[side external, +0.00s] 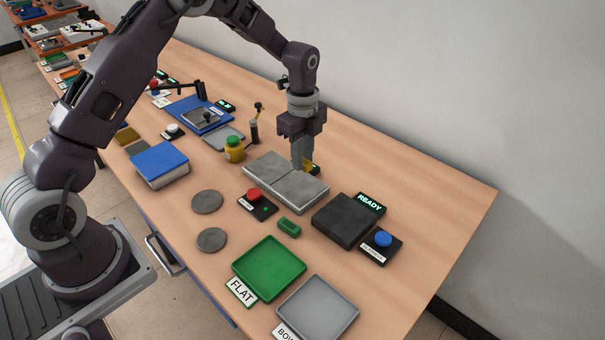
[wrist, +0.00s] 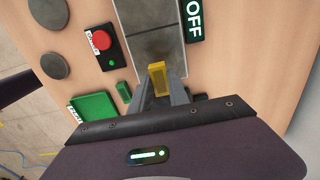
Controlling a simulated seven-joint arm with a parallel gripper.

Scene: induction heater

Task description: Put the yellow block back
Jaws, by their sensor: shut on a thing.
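The yellow block (wrist: 157,79) is held upright between my gripper's fingers in the wrist view. My gripper (side external: 302,166) is shut on it, over the near right end of the grey two-panel plate (side external: 268,174). In the side view only a little yellow shows behind the fingers. I cannot tell whether the block touches the plate. A similar green block (side external: 289,227) lies on the table in front of the plate; it also shows in the wrist view (wrist: 123,91).
A red button box (side external: 256,203), a black box with a READY display (side external: 347,220) and a blue button box (side external: 381,245) stand nearby. Green (side external: 269,295) and grey (side external: 318,308) trays lie in front. An OFF sign (wrist: 194,16) stands beside the plate. The right back of the table is clear.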

